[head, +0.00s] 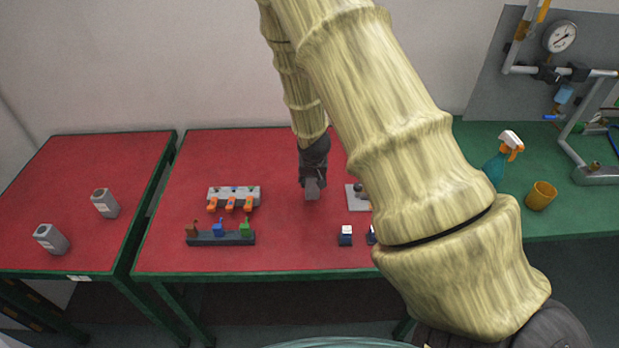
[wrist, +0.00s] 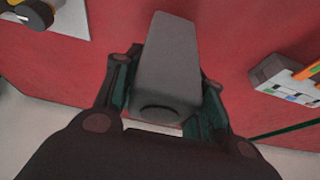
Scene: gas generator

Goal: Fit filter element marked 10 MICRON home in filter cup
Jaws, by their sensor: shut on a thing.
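My gripper (head: 312,176) hangs over the middle red table in the head view. In the wrist view, my gripper (wrist: 163,88) has its two fingers closed on the sides of a grey, tapered element (wrist: 170,55). The held element (head: 312,190) also shows below the fingers in the head view. No 10 MICRON mark is readable on it. I cannot pick out the filter cup for certain.
A grey plate with a dark round part (head: 354,196) is partly hidden behind my arm. A grey block with orange handles (head: 234,197) and a dark rack with coloured pieces (head: 220,237) lie left of my gripper. A spray bottle (head: 497,165) and orange cup (head: 541,195) stand right.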

